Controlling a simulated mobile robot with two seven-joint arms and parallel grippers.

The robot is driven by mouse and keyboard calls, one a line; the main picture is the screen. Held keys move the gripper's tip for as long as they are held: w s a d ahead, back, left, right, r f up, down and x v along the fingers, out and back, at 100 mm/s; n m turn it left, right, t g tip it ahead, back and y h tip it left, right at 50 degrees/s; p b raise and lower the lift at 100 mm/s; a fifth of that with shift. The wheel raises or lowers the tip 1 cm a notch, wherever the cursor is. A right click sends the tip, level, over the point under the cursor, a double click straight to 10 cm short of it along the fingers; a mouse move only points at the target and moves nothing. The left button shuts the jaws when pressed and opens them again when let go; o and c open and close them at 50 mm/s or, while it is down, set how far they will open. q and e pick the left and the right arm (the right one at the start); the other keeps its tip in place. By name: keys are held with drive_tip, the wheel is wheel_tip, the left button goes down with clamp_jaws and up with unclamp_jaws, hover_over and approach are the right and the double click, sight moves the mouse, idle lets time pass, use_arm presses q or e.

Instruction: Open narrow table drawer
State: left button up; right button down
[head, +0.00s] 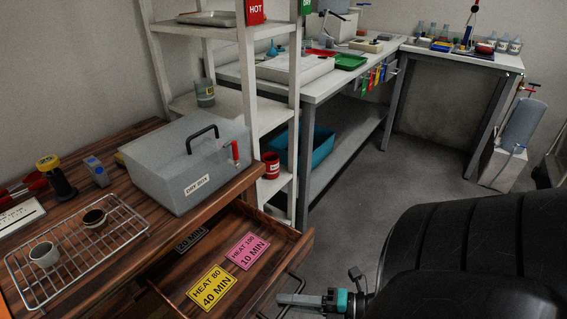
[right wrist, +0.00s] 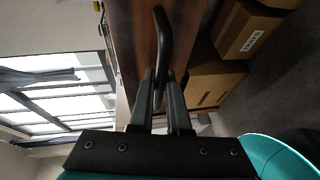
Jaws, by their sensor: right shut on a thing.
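The narrow wooden drawer (head: 300,248) stands pulled out from the wooden table in the head view. Inside lie a yellow "HEAT 80 40 MIN" card (head: 212,290), a pink "HEAT 100 10 MIN" card (head: 248,251) and a dark "20 MIN" card (head: 191,240). My right gripper (head: 284,298) is at the drawer's front, low in the head view. In the right wrist view its fingers (right wrist: 160,85) are shut on the dark curved drawer handle (right wrist: 163,35), against a wooden front. My left gripper is not in view.
On the wooden table (head: 130,165) stand a grey box (head: 190,165) with a black handle and a wire rack (head: 75,262) holding small cups. A white shelf (head: 200,110) stands behind. Cardboard boxes (right wrist: 245,28) show in the right wrist view. Grey floor (head: 390,185) is open beyond the drawer.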

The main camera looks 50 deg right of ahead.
drive_tip(key=c, duration=0.9)
unclamp_jaws()
drive_tip(key=shift+s+d, duration=0.15)
drive_tip(key=shift+s, duration=0.1)
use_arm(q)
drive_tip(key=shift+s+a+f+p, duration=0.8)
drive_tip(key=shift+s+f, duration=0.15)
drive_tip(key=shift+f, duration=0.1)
use_arm(e)
drive_tip(key=shift+v, duration=7.35)
drive_tip(key=shift+w, duration=0.1)
